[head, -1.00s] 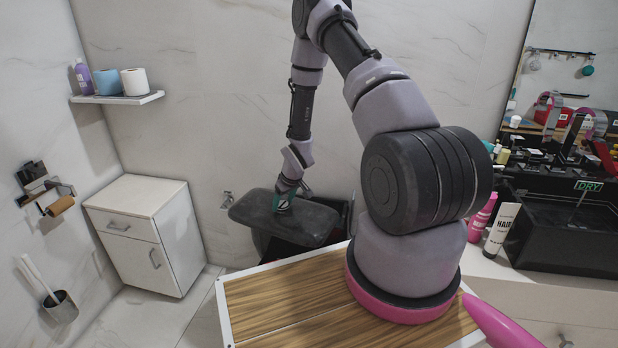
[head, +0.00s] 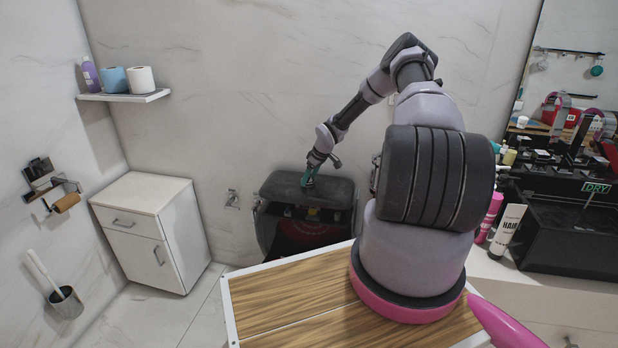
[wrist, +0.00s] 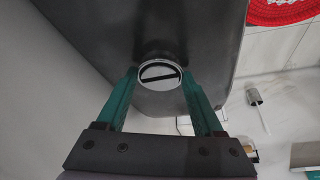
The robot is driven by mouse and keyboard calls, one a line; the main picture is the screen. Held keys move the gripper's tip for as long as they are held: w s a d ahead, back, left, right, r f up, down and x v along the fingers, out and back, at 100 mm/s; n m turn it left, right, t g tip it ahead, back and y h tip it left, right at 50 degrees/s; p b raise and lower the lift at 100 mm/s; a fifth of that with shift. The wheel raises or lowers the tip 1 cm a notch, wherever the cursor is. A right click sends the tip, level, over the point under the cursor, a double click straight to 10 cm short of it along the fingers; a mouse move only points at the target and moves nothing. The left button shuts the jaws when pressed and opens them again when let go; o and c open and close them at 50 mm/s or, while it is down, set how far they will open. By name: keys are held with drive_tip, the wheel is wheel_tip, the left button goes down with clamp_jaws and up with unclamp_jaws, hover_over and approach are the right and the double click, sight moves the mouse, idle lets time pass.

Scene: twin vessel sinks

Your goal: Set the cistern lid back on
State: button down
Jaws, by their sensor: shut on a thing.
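The cistern lid (head: 335,193) is a dark grey slab with rounded corners. It is over the black cistern (head: 268,232) by the back wall in the head view. Small fittings show below the lid's near edge, so the cistern is not fully covered. I cannot tell whether the lid touches the rim. My gripper (head: 308,183) is shut on the lid at its round button. In the wrist view, the green fingers of my gripper (wrist: 158,82) flank the silver button (wrist: 158,72) on the lid (wrist: 150,35).
A white cabinet (head: 150,225) stands left of the cistern. A valve (head: 232,199) sits on the wall between them. A red cover (head: 303,231) shows before the cistern. A wood-topped surface (head: 290,305) is in front.

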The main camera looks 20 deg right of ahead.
drive_tip(key=shift+f, duration=3.4)
drive_tip(key=shift+f, duration=0.55)
unclamp_jaws()
drive_tip(key=shift+s+f, duration=0.1)
drive_tip(key=shift+s, duration=0.05)
